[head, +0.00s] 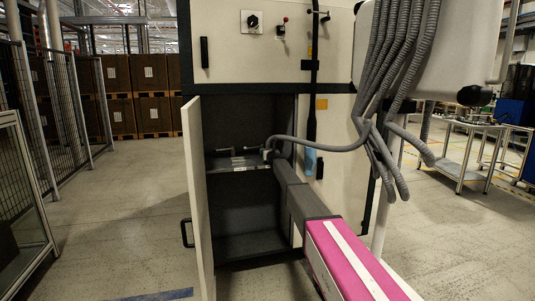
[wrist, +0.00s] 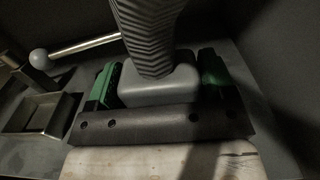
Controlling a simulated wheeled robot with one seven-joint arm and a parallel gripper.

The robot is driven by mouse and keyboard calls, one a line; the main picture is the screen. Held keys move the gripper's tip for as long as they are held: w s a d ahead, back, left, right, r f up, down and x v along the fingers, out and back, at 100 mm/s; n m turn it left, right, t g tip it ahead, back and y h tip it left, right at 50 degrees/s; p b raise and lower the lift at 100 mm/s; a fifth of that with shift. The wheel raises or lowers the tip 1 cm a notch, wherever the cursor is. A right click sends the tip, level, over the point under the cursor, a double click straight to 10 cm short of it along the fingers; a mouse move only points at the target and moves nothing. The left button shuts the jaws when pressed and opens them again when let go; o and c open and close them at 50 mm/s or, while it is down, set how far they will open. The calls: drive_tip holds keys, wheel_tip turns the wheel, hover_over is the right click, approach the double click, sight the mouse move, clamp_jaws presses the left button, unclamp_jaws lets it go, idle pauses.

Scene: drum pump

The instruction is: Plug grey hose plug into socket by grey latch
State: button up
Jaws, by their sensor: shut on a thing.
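My gripper (wrist: 158,80) has its two green-padded fingers shut on the grey hose plug (wrist: 150,92), one finger on each side. The ribbed grey hose (wrist: 152,30) rises from the plug's top. A rectangular socket opening (wrist: 42,113) with a metal rim lies left of the plug, apart from it. A lever latch (wrist: 85,45) with a pale ball end stands just behind; I cannot tell its colour clearly. The plug's underside is hidden. In the head view my gripper (head: 268,154) is inside the cabinet, at the right end of the socket panel (head: 235,164).
The cabinet's door (head: 202,195) stands open on the left, and its frame is close on the right of my arm. The hose (head: 330,147) runs out to the right towards several hanging hoses (head: 385,90). Below the panel the cabinet is open space.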

idle(0.4)
drive_tip(key=o, duration=1)
drive_tip(key=shift+c, duration=0.2)
drive_tip(key=shift+s, duration=0.15)
drive_tip(key=v, duration=1.1)
drive_tip(key=s+d+f+m+g+h, duration=0.2)
drive_tip(key=s+d+f+m+h, duration=0.1)
drive_tip(key=s+d+f+m, duration=0.5)
drive_tip(key=s+d+f+m+g+h, duration=0.2)
drive_tip(key=s+d+f+m, duration=0.2)
drive_tip(key=s+m, duration=0.45)
drive_tip(key=s+d+f+m+g+h, duration=0.25)
drive_tip(key=s+d+f+m, duration=0.4)
drive_tip(key=s, duration=0.45)
drive_tip(key=s+f+m+g, duration=0.3)
drive_tip(key=s+m, duration=0.2)
drive_tip(key=s, duration=0.7)
drive_tip(key=s+d+f+m+g+y, duration=0.1)
drive_tip(key=s+f+m+g, duration=0.3)
drive_tip(key=s, duration=0.9)
drive_tip(key=s+d+f+m+g+y, duration=0.1)
drive_tip(key=s+f+m+g, duration=0.2)
drive_tip(key=s+m, duration=0.4)
drive_tip(key=s, duration=0.6)
drive_tip(key=shift+f+g, duration=0.15)
drive_tip(key=shift+g, duration=0.2)
